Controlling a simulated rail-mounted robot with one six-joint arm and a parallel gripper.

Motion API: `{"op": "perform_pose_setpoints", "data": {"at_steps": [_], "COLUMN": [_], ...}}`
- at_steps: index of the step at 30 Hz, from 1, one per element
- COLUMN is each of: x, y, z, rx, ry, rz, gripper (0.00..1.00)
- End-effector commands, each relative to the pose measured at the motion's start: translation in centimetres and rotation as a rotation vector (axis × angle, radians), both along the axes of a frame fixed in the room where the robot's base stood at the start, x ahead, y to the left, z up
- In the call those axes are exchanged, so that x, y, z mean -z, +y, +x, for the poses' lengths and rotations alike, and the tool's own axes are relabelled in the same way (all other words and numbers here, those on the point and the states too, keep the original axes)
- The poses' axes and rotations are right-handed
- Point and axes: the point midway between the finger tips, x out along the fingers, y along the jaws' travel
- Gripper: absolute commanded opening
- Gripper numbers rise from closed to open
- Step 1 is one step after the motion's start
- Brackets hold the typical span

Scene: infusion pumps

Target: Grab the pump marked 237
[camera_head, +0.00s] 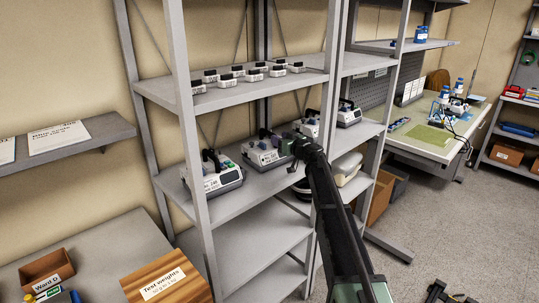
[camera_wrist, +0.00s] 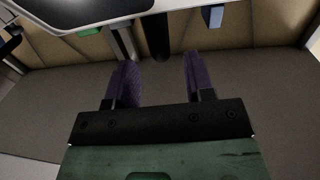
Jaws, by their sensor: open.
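Several grey-white pumps with dark handles stand in a row on the middle shelf (camera_head: 235,204): one at the left (camera_head: 224,181), one in the middle (camera_head: 264,155), one partly behind my arm (camera_head: 311,126) and one at the right (camera_head: 349,115). Their front labels are too small to read surely, so I cannot tell which is marked 237. My gripper (camera_head: 289,146) is at the right side of the middle pump; its fingers are hard to make out there. In the wrist view my gripper (camera_wrist: 161,80) shows two purple fingertips, open, with nothing held between them.
Shelf posts (camera_head: 187,110) stand in front of the row. Small white items (camera_head: 252,74) stand on the upper shelf. A wooden box (camera_head: 164,277) marked Test weights is on the near table. The wrist view shows a pale-edged dark object (camera_wrist: 75,12) above the fingers.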

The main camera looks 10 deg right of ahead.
Motion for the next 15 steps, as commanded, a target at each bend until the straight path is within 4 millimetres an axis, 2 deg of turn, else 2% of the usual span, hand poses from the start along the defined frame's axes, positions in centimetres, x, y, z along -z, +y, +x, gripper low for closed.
{"op": "perform_pose_setpoints", "data": {"at_steps": [4,9,15], "x": [0.1,0.2,0.2], "y": [0.8,2.4,2.8], "z": [1.2,4.0,4.3], "rx": [-0.001,-0.001,0.001], "ry": [0.000,0.000,0.001], "rz": [0.000,0.000,0.000], "gripper": [0.48,0.48,0.48]}}
